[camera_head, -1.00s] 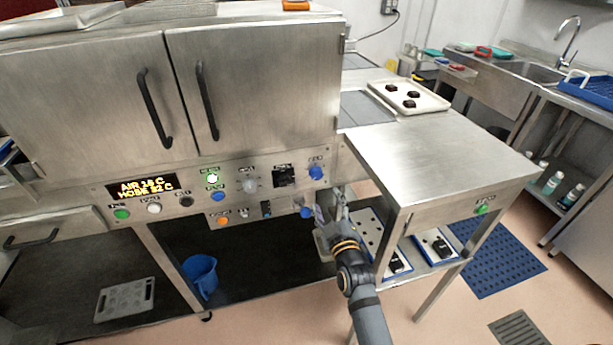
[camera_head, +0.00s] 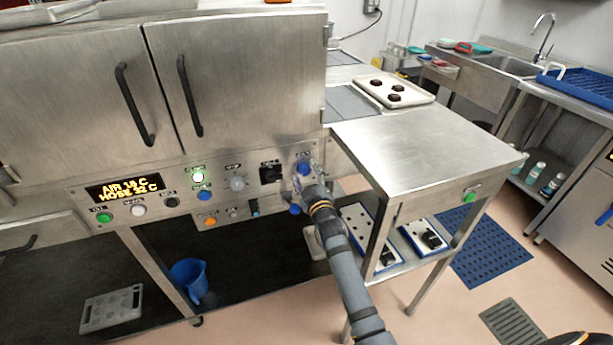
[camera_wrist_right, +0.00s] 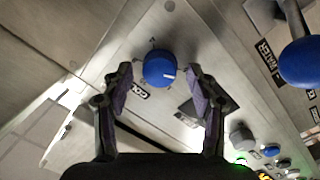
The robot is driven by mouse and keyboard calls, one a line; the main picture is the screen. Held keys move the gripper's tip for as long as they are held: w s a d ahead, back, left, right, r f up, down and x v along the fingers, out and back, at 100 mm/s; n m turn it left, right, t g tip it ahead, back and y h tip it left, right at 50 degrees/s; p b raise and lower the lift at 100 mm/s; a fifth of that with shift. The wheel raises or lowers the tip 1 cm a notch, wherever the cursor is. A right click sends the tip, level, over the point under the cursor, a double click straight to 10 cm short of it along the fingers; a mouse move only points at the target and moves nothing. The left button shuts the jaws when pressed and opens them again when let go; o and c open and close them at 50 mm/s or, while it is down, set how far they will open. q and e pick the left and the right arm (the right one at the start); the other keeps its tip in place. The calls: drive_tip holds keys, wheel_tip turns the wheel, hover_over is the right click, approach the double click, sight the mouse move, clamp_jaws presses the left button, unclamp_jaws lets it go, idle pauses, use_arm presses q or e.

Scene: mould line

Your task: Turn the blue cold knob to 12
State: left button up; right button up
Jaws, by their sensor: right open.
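The blue cold knob (camera_wrist_right: 159,69) sits on the steel panel in the right wrist view, with a white pointer line and a "COLD" label beside it. In the head view it shows at the panel's upper right (camera_head: 303,167). My right gripper (camera_wrist_right: 160,88) is open, its two fingers on either side of the knob, with gaps showing; I cannot tell how deep they reach. In the head view the right gripper (camera_head: 308,184) is just in front of the knob and partly covers the panel. My left gripper is not in view.
Another blue knob (camera_wrist_right: 302,62), near a "WATER" label, is close to the right finger. A steel side table (camera_head: 420,150) stands at right.

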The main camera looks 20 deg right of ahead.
drive_tip(key=c, duration=1.2)
drive_tip(key=shift+m, duration=0.3)
drive_tip(key=m, duration=0.5)
drive_tip(key=shift+r+p, duration=0.15)
drive_tip(key=shift+p, duration=0.25)
drive_tip(key=m, duration=0.2)
drive_tip(key=m+p, duration=0.1)
drive_tip(key=m, duration=0.2)
drive_tip(key=shift+d+m+g+y, duration=0.1)
drive_tip(key=shift+m+g+y, duration=0.2)
drive_tip(key=shift+p, duration=0.3)
drive_tip(key=o, duration=1.2)
